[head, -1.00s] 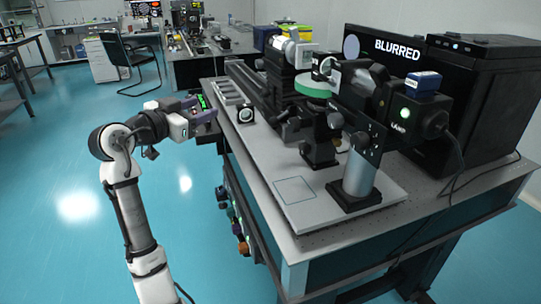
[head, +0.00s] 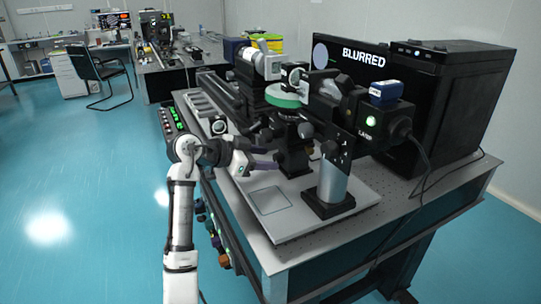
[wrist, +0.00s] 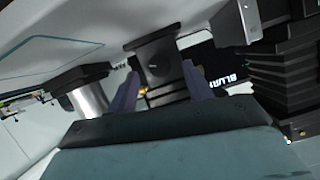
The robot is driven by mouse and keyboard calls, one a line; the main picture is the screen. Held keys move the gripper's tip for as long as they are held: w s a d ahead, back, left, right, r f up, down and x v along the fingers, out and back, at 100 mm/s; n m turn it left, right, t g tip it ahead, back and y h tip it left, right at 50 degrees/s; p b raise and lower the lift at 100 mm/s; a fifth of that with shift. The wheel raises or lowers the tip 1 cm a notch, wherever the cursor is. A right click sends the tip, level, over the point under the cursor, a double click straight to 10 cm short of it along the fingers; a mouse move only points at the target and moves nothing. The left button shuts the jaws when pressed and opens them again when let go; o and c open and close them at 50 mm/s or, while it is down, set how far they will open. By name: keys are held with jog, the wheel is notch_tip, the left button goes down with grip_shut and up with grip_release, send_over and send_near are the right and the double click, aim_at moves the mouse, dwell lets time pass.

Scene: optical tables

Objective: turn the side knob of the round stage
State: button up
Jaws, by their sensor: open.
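The stage assembly on the table carries a green round disc (head: 287,95) on a dark column (head: 292,150). Small dark knobs (head: 305,130) show on its right side below the disc; which one is the side knob I cannot tell. My gripper (head: 270,162) is at the left of this column, low over the board, its fingers pointing right toward it. In the wrist view my gripper (wrist: 160,85) has its two purple fingers apart. A black block (wrist: 158,62) with a round spot on its face shows beyond and between them. I see nothing held.
A light board (head: 330,205) on the optical table (head: 410,205) bears the optics. A silver post (head: 333,180) stands to the right of the column. Coloured knobs (head: 215,240) line the table's side. The board's front left is bare.

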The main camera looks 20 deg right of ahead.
aim_at(279, 158)
jog(key=shift+x, duration=1.3)
jog(key=c, duration=1)
jog(key=shift+o, duration=0.2)
jog(key=shift+f, duration=0.1)
